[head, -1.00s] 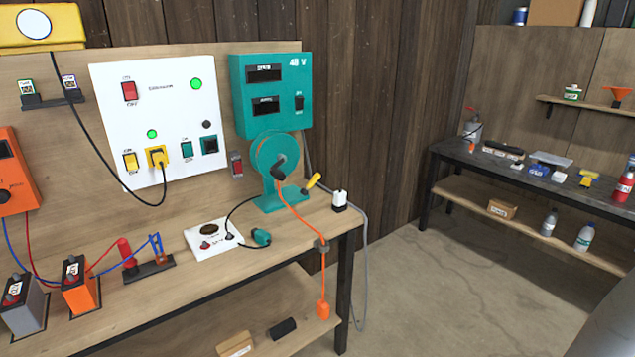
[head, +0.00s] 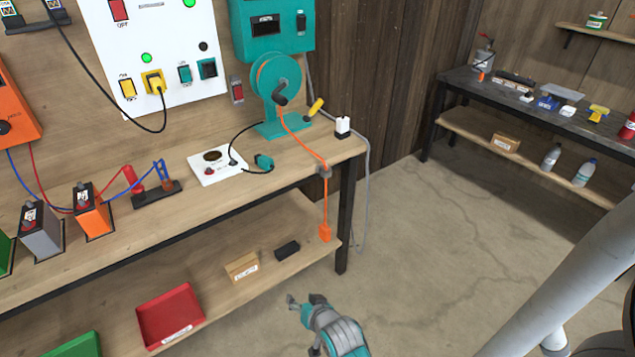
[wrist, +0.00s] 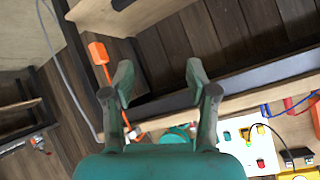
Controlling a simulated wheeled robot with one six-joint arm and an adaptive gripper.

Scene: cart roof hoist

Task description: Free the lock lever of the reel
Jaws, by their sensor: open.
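The teal reel (head: 275,80) stands on the workbench in the head view, with orange cord wound on it. A lever with a yellow grip (head: 315,107) sticks out at the right of its base, tilted up to the right; I take it to be the lock lever. My gripper (head: 304,299) is open and empty, low in front of the bench and well apart from the reel. In the wrist view my open gripper (wrist: 159,80) shows its two spread fingers. A teal part of the reel (wrist: 175,136) shows between them, mostly hidden by my gripper's body.
Orange cord runs over the bench's front edge through a grey guide (head: 324,171) to a hanging orange plug (head: 325,233). The lower shelf holds a red tray (head: 170,316). Floor right of the bench is clear.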

